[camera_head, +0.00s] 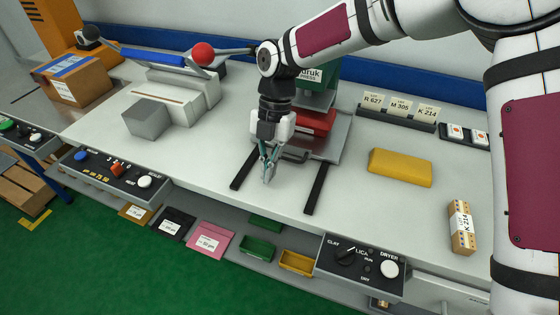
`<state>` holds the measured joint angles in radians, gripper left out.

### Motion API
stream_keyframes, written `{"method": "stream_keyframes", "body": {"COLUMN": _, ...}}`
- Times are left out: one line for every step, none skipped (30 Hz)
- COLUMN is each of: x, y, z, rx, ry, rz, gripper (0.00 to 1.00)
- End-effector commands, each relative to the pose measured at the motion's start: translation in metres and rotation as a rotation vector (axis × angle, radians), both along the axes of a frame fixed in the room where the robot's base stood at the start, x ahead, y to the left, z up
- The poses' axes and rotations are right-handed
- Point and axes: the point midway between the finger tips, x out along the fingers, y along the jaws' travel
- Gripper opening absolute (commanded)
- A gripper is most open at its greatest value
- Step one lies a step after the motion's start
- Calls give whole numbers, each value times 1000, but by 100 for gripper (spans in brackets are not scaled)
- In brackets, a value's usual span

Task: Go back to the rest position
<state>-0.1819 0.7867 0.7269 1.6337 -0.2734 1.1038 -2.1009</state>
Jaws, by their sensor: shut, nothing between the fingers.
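My gripper (268,166) is shut and empty. It points down over the white worktop (215,185), in front of the green press-like machine with a red part (318,122), between two black rails. My arm reaches in from the upper right and hides part of that machine. I cannot tell how far the fingertips are above the surface.
A grey block (147,118) and a device with a red ball (202,54) stand left. Control panels (362,261) line the front edge. Label holders (398,107) stand behind.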

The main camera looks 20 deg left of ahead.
Motion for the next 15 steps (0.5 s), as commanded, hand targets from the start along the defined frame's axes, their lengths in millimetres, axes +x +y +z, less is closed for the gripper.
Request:
{"method": "stream_keyframes", "body": {"x": 11, "y": -2, "z": 16, "rx": 5, "ry": -12, "rz": -10, "gripper": 0}}
{"method": "stream_keyframes", "body": {"x": 13, "y": -2, "z": 23, "rx": 5, "ry": -12, "rz": -9, "gripper": 0}}
{"method": "stream_keyframes", "body": {"x": 15, "y": -2, "z": 31, "rx": 5, "ry": -10, "rz": -8, "gripper": 0}}
{"method": "stream_keyframes", "body": {"x": 17, "y": -2, "z": 37, "rx": 5, "ry": -10, "rz": -8, "gripper": 0}}
{"method": "stream_keyframes", "body": {"x": 18, "y": -3, "z": 43, "rx": 4, "ry": -8, "rz": -7, "gripper": 0}}
{"method": "stream_keyframes", "body": {"x": 21, "y": -3, "z": 51, "rx": 4, "ry": -9, "rz": -8, "gripper": 0}}
{"method": "stream_keyframes", "body": {"x": 23, "y": -3, "z": 57, "rx": 3, "ry": -8, "rz": -8, "gripper": 0}}
{"method": "stream_keyframes", "body": {"x": 24, "y": -3, "z": 61, "rx": 3, "ry": -8, "rz": -8, "gripper": 0}}
{"method": "stream_keyframes", "body": {"x": 26, "y": -4, "z": 68, "rx": 3, "ry": -7, "rz": -8, "gripper": 0}}
{"method": "stream_keyframes", "body": {"x": 27, "y": -4, "z": 72, "rx": 3, "ry": -7, "rz": -7, "gripper": 0}}
{"method": "stream_keyframes", "body": {"x": 28, "y": -4, "z": 76, "rx": 3, "ry": -6, "rz": -6, "gripper": 0}}
{"method": "stream_keyframes", "body": {"x": 29, "y": -4, "z": 80, "rx": 3, "ry": -5, "rz": -6, "gripper": 0}}
{"method": "stream_keyframes", "body": {"x": 30, "y": -4, "z": 83, "rx": 4, "ry": -5, "rz": -7, "gripper": 0}}
{"method": "stream_keyframes", "body": {"x": 30, "y": -4, "z": 85, "rx": 3, "ry": -4, "rz": -6, "gripper": 0}}
{"method": "stream_keyframes", "body": {"x": 31, "y": -4, "z": 88, "rx": 2, "ry": -3, "rz": -5, "gripper": 0}}
